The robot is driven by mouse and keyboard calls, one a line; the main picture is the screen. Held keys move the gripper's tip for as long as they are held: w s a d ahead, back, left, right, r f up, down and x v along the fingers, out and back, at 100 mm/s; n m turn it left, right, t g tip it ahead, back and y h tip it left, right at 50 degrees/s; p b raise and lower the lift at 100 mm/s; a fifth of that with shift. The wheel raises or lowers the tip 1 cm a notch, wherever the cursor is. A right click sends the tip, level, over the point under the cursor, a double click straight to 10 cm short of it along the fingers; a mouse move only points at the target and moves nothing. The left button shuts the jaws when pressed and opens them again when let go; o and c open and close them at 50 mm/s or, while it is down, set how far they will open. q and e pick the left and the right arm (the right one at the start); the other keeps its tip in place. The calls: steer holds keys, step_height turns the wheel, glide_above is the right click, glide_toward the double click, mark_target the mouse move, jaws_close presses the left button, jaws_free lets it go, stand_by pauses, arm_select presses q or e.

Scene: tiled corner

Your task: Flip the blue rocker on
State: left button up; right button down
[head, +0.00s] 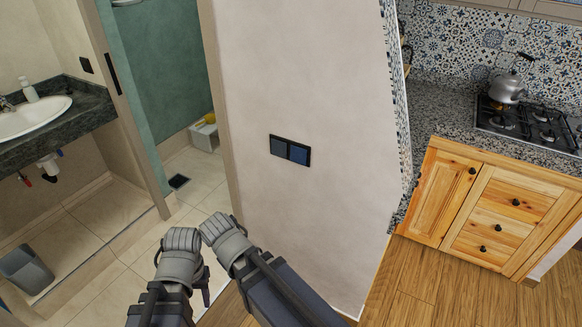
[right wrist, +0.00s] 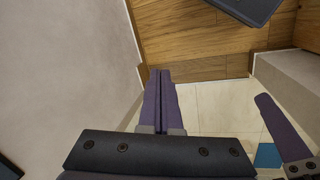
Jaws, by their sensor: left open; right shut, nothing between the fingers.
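A black switch plate (head: 290,150) is on the pale wall in the head view. It holds two rockers side by side: a dark slate left one (head: 278,146) and a bluer right one (head: 299,154). I cannot tell which way either is tipped. My left gripper (head: 184,265) is low in the head view, open and empty, below and left of the plate. My right gripper (head: 226,240) is beside it, nearer the wall and apart from the plate. In the right wrist view its purple fingers (right wrist: 159,100) are shut together with nothing between them.
The wall's left edge borders a doorway to a tiled bathroom with a sink (head: 35,117) and a grey bin (head: 25,268). On the right are a wooden cabinet (head: 490,210) and a stove with a kettle (head: 507,88). The wall around the plate is clear.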

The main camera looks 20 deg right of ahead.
steer(key=w+d+t+h+b, duration=0.4)
steer(key=w+d+h+b, duration=0.15)
steer(key=w+d, duration=0.4)
arm_select(q)
step_height(320, 180, down, 10)
steer(key=b, duration=0.3)
steer(key=shift+r, duration=0.2)
arm_select(e)
steer(key=w+d+r+n+t+h, duration=0.3)
steer(key=w+r+t+h, duration=0.2)
steer(key=w+r, duration=0.3)
step_height(320, 180, up, 2)
steer(key=shift+w+d+r+n+t+h, duration=0.15)
steer(key=shift+w+n+t+h, duration=0.15)
steer(key=shift+w+t+h, duration=0.1)
